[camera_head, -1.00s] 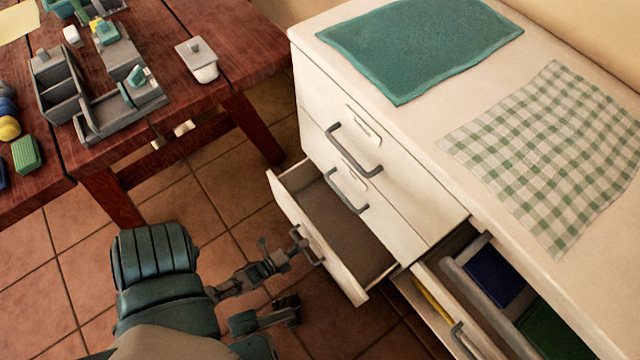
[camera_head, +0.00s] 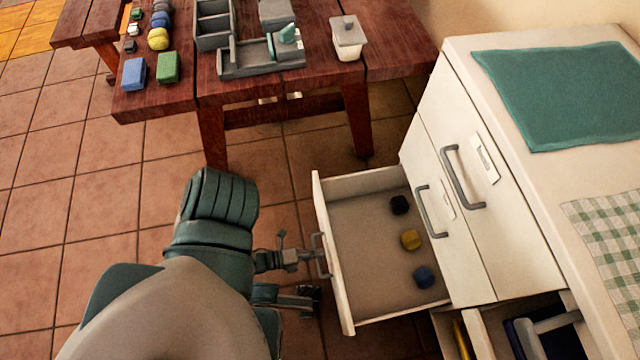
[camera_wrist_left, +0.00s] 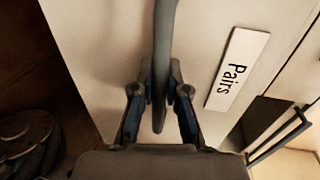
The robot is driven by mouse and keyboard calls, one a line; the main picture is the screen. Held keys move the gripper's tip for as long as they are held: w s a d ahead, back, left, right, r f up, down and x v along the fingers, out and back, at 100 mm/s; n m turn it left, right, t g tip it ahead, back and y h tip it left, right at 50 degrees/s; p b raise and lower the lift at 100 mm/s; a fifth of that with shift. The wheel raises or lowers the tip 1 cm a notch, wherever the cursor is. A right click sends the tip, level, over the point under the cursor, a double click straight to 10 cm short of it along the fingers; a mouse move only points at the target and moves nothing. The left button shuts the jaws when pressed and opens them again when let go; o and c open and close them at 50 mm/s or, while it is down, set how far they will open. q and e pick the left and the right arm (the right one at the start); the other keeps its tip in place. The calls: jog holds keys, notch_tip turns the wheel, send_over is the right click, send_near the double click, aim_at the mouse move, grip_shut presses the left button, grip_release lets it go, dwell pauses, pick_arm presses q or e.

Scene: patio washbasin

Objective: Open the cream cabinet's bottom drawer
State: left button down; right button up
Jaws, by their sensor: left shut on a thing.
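The cream cabinet (camera_head: 440,239) stands at the right in the head view. Its bottom drawer (camera_head: 375,262) is pulled well out, with a black, a yellow and a blue small item lying spread on its floor. My left gripper (camera_head: 317,262) is at the drawer's front and shut on the grey bar handle (camera_head: 319,244). In the left wrist view the two fingers (camera_wrist_left: 161,105) stand on either side of the handle (camera_wrist_left: 165,45), in front of the drawer's face with a "Pairs" label (camera_wrist_left: 237,68). I cannot make out my right gripper.
The red-brown wooden table (camera_head: 400,55) with grey trays and several coloured items stands behind the drawer. Another open drawer (camera_head: 500,330) shows at the lower right. A teal mat (camera_head: 560,95) lies on the cabinet top. Tiled floor is clear at the left.

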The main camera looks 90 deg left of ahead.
pick_arm(q)
jog(key=shift+s+d+f, duration=0.15)
jog(key=shift+d, duration=0.25)
jog(key=c, duration=1.2)
grip_release()
jog(key=shift+a, duration=0.1)
jog(key=shift+a, duration=0.1)
